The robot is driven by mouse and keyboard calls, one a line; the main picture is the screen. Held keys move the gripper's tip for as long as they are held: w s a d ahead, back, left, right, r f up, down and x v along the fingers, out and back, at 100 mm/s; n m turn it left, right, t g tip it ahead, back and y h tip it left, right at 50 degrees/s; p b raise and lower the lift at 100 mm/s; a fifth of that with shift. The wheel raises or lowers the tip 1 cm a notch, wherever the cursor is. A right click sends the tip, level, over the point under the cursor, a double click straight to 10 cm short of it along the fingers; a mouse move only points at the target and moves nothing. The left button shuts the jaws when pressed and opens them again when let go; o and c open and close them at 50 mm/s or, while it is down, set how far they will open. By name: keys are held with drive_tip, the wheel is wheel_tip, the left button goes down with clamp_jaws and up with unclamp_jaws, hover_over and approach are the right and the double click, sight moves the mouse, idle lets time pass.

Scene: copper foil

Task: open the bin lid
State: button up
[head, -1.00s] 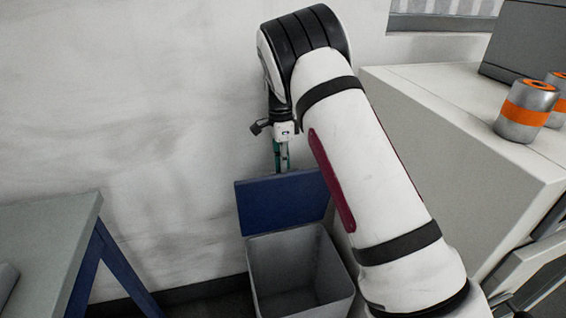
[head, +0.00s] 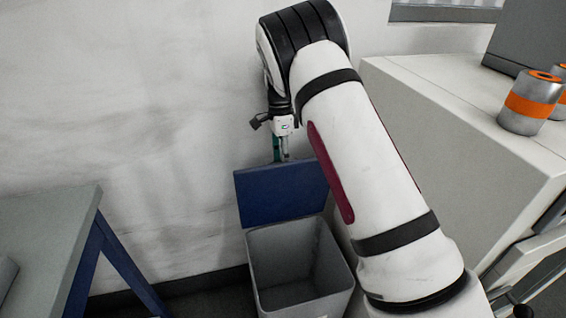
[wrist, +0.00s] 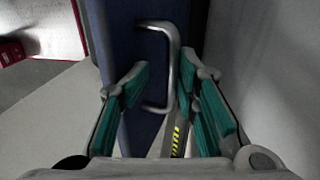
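The grey bin (head: 300,268) stands on the floor against the wall, its top open and its inside showing. Its blue lid (head: 280,194) is raised and stands nearly upright at the bin's rear edge. In the wrist view, the blue lid (wrist: 145,60) carries a metal handle (wrist: 172,65). My gripper (wrist: 170,92) is open, its green-padded fingers spread on either side of the handle without closing on it. In the head view, my gripper (head: 281,148) points down at the lid's top edge, its tips partly hidden behind the lid.
A white cabinet (head: 460,130) with silver and orange cans (head: 531,103) stands to the right, close to my arm. A grey-topped table (head: 45,230) with blue legs is at the left. A bare wall (head: 130,100) lies close behind the bin.

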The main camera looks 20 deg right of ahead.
drive_tip(key=r, duration=0.3)
drive_tip(key=w+r, duration=0.1)
drive_tip(key=r, duration=0.2)
drive_tip(key=shift+w, duration=0.1)
drive_tip(key=c, duration=0.6)
drive_tip(key=n, duration=0.1)
drive_tip(key=n+t, duration=0.1)
drive_tip(key=n, duration=0.1)
drive_tip(key=shift+w+d+r+n+p, duration=0.15)
drive_tip(key=shift+r+n+p, duration=0.15)
drive_tip(key=shift+r, duration=0.05)
clamp_jaws()
drive_tip(key=w+f+n+t, duration=0.1)
drive_tip(key=f+n, duration=0.1)
drive_tip(key=n, duration=0.2)
drive_tip(key=w+f+n+t, duration=0.1)
drive_tip(key=f+n, duration=0.1)
drive_tip(key=n, duration=0.3)
drive_tip(key=w+f+n+t+p, duration=0.1)
drive_tip(key=f+n+t, duration=0.1)
drive_tip(key=n, duration=0.3)
drive_tip(key=shift+w+d+f, duration=0.15)
drive_tip(key=shift+w+f, duration=0.05)
drive_tip(key=shift+w, duration=0.2)
